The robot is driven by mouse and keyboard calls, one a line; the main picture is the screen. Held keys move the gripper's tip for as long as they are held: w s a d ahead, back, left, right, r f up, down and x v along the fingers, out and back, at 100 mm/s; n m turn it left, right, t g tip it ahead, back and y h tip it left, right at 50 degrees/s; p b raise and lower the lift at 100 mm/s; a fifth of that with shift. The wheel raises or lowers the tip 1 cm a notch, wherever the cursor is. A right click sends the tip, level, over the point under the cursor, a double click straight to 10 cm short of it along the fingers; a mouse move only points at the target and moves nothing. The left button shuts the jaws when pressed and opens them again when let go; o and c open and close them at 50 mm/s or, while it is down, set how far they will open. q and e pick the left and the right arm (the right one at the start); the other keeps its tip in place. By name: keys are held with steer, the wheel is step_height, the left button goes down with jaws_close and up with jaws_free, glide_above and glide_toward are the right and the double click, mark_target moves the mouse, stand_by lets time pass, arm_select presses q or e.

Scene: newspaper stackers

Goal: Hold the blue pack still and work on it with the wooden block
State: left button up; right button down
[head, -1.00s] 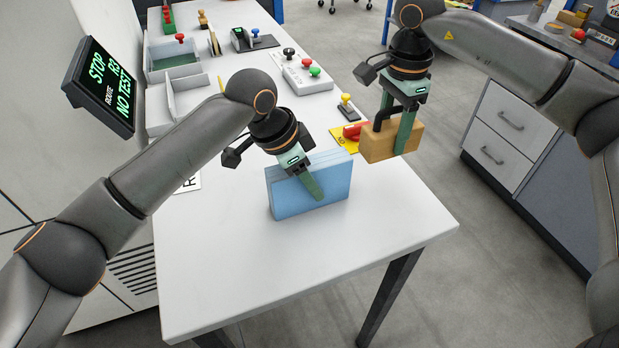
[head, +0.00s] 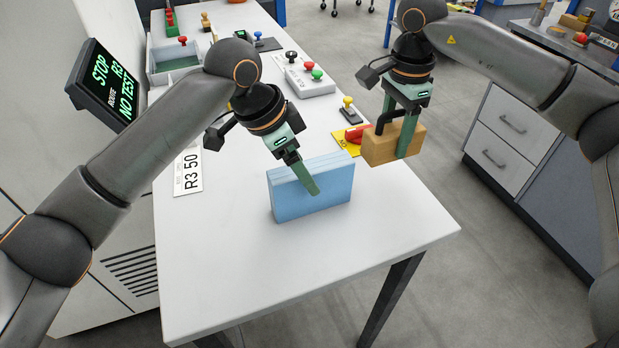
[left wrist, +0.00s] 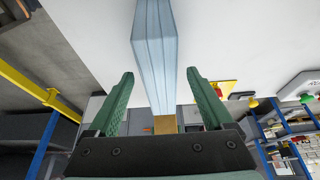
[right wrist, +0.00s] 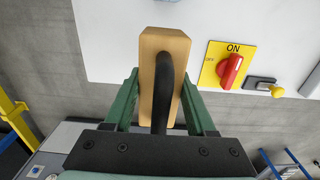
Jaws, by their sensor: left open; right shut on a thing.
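The light blue pack (head: 312,190), made of flat layers, stands upright on its long edge on the white table. My left gripper (head: 302,176) is open above and around it. In the left wrist view the pack (left wrist: 155,50) lies between the two spread fingers (left wrist: 160,76), with gaps on both sides. My right gripper (head: 396,138) is shut on the wooden block (head: 380,150), which has a black handle. It holds the block at the table's right edge, to the right of the pack.
A red switch on a yellow plate (head: 352,138) sits just behind the block. A yellow-knobbed stand (head: 349,110) and a button box (head: 305,75) are farther back. A label reading R3 50 (head: 187,172) lies at the left. The front of the table (head: 290,270) is clear.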

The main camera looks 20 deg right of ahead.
arm_select(q)
steer(key=v, duration=0.7)
stand_by(0.3)
